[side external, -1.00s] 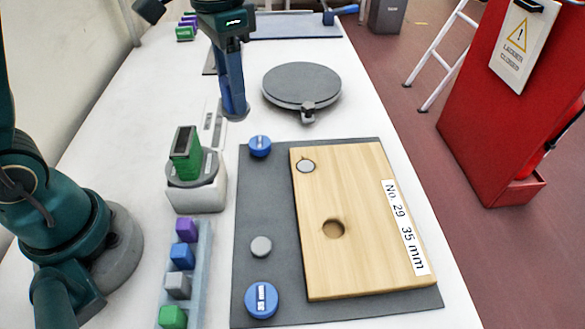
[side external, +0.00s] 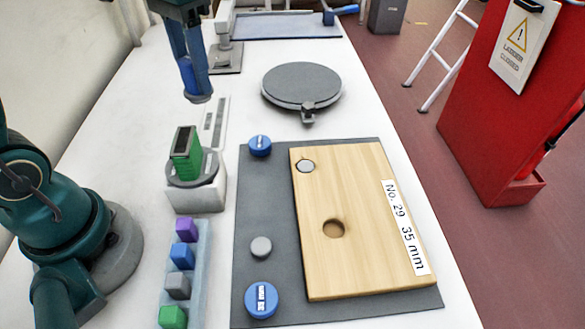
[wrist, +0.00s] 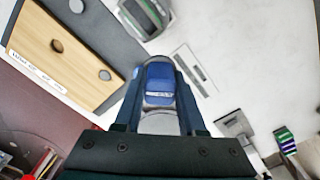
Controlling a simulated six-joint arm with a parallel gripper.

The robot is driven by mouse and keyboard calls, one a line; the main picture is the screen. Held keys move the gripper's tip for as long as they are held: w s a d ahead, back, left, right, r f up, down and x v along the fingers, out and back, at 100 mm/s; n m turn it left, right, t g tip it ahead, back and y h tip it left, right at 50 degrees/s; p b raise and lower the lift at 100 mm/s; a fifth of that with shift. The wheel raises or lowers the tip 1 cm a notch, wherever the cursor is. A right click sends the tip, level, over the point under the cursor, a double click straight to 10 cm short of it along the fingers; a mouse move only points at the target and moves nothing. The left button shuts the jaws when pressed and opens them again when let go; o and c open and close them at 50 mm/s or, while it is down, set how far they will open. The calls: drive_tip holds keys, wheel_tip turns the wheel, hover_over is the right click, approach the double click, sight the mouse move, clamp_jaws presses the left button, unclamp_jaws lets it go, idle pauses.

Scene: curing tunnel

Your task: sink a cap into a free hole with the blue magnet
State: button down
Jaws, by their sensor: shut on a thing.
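My gripper (side external: 194,92) is shut on the blue magnet (wrist: 158,78), which sits between the fingers in the wrist view. In the side view it is in the air above the white table, left of the round grey plate and well away from the board. The wooden board (side external: 365,265) lies on a dark mat. Its middle hole (side external: 334,229) looks empty; its upper-left hole (side external: 305,166) has a grey cap in it. A loose grey cap (side external: 261,246) lies on the mat left of the board.
Blue discs (side external: 260,146) (side external: 262,300) sit on the mat. A green block (side external: 186,152) stands on a white-grey device (side external: 203,194). A rail of coloured blocks (side external: 203,262) is in front. A round grey plate (side external: 301,85) stands behind the mat.

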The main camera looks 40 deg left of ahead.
drive_tip(key=shift+w, duration=0.1)
drive_tip(key=shift+w+f, duration=0.15)
drive_tip(key=shift+w, duration=0.1)
drive_tip(key=s+d+f+m, duration=0.3)
drive_tip(key=s+d+m, duration=0.15)
drive_tip(key=d, duration=0.45)
drive_tip(key=s+d+f+m, duration=0.3)
drive_tip(key=d+f+m, duration=0.15)
drive_tip(key=d, duration=0.55)
drive_tip(key=shift+s+a+f, duration=0.1)
drive_tip(key=shift+f, duration=1.2)
drive_tip(key=shift+a+f, duration=0.1)
drive_tip(key=shift+f, duration=1.15)
drive_tip(key=shift+f, duration=0.45)
drive_tip(key=shift+r, duration=0.3)
drive_tip(key=shift+r, duration=0.75)
drive_tip(key=shift+r, duration=0.35)
